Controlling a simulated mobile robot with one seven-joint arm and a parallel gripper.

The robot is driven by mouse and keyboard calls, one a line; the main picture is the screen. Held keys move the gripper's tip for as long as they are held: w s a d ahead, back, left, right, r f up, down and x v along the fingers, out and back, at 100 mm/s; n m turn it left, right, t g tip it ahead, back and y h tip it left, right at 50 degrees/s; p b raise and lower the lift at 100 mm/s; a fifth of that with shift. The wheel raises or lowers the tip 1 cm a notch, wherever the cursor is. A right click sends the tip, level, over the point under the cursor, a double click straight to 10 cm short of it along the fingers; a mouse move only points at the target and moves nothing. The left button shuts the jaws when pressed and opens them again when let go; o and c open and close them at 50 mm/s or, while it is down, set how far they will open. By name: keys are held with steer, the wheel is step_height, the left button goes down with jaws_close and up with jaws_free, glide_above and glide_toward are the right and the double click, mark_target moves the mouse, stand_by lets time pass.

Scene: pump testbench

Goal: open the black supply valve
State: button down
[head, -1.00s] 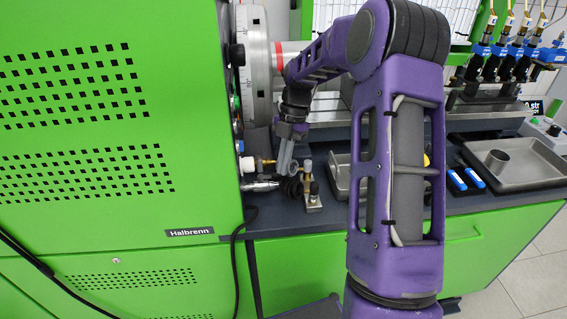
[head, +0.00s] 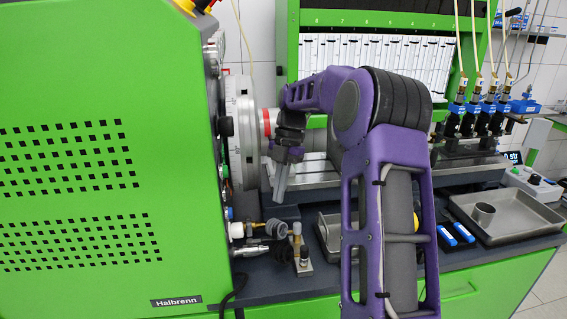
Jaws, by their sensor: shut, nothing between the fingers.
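A round dark handwheel (head: 277,227) sits on a brass fitting (head: 256,229) that sticks out from the right side of the green machine. It looks like the black supply valve, but I cannot tell its turned position. My gripper (head: 281,194) points down above the handwheel, with a visible gap between them. The two fingers are close together and hold nothing. A white round part (head: 236,230) sits at the fitting's left end. My purple arm reaches in from the right.
A silver connector (head: 250,250) lies just below the valve. A black ridged part (head: 283,250) and a brass upright fitting (head: 297,240) stand close by. The large metal flywheel (head: 242,135) is left of my gripper. A metal tray (head: 540,222) lies at the right.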

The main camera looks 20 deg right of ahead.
steer(key=p+v, duration=0.1)
steer(key=v, duration=0.6)
steer(key=shift+w+r, duration=0.1)
steer(key=shift+r, duration=0.05)
